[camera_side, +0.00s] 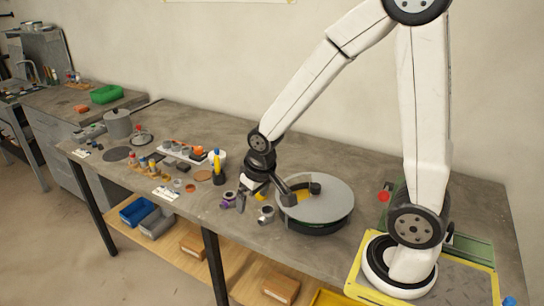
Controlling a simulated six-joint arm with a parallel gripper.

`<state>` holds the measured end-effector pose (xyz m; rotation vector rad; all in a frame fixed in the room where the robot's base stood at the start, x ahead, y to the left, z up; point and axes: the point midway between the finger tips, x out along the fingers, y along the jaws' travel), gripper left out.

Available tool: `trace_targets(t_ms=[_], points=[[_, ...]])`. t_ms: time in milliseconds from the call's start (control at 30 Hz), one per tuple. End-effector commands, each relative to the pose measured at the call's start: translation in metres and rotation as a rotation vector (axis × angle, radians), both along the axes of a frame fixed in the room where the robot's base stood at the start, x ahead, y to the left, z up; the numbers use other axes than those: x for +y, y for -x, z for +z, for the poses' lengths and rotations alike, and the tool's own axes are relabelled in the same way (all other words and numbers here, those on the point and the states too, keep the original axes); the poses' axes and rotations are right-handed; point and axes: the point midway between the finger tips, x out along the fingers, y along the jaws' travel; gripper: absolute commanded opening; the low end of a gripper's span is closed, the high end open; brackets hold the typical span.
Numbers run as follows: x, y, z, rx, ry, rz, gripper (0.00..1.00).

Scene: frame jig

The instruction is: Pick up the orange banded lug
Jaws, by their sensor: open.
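My gripper (251,198) points down over the front of the bench, just left of a round grey turntable (330,206). Its jaws are open, and I see nothing held between them. A grey ring-like part (266,214) lies on the bench just below and right of the gripper. A purple and grey part (229,197) lies just left of the fingers. An orange-topped piece (198,151) stands at the right end of a white rack farther back. The parts are too small to tell which one is the orange banded lug.
A dark clamp-like piece (297,190) with yellow sits on the turntable, close to my gripper. A dark holder with a yellow-handled tool (217,163) stands to the left. Several small parts and a grey pot (118,124) fill the left bench. The bench behind the turntable is mostly clear.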

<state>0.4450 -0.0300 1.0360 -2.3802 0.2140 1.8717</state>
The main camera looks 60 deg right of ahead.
Motion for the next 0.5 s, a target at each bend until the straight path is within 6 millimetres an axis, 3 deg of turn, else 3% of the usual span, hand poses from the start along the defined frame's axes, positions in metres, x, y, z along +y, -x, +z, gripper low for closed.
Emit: trace_targets(t_ms=[200, 500], points=[[-0.050, -0.058, -0.005, -0.011, 0.011, -0.220, 1.00], [-0.135, -0.121, -0.022, -0.043, 0.037, -0.532, 1.00]])
